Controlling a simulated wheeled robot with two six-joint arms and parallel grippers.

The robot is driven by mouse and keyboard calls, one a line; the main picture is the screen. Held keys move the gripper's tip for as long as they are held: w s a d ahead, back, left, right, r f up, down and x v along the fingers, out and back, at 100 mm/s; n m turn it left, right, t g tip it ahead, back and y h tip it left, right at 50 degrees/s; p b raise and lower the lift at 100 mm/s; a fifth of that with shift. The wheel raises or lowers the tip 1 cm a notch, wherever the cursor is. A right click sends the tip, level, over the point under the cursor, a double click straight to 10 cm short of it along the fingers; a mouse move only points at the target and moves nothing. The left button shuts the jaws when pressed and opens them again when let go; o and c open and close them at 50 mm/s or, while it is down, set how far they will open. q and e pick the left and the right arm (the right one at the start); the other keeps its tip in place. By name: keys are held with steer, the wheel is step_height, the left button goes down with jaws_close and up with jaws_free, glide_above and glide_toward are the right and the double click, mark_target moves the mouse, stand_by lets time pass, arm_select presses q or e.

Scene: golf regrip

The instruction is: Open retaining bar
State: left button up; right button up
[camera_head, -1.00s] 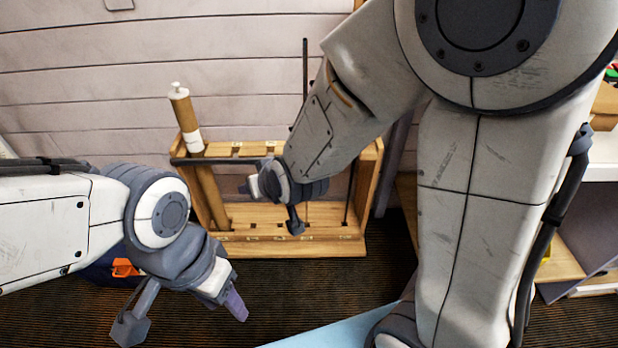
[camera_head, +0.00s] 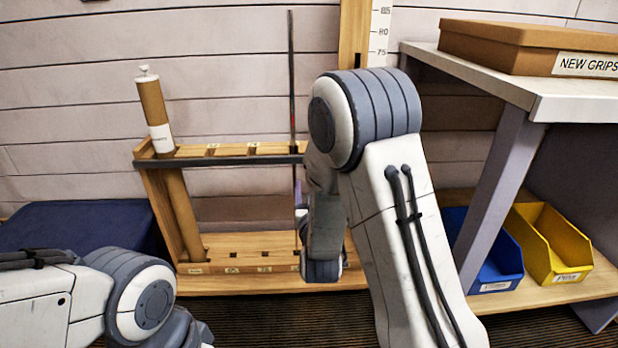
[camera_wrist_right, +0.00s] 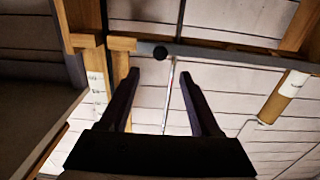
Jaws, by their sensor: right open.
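The retaining bar (camera_head: 225,161) is a dark bar running level across the front of the wooden rack (camera_head: 265,283). My right arm hides its right end in the head view. A thin club shaft (camera_head: 292,90) stands upright in the rack. My left gripper is below the head view's edge.
A tan tube with a white band (camera_head: 153,103) leans in the rack's left end. At right stands a shelf unit (camera_head: 500,85) with a NEW GRIPS box (camera_head: 540,52), a blue bin (camera_head: 490,258) and a yellow bin (camera_head: 550,245). A dark blue box (camera_head: 80,228) lies at left.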

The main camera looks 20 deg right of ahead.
steer(key=b+x, duration=0.2)
steer(key=x, duration=0.7)
jaws_close()
stand_by(1.2)
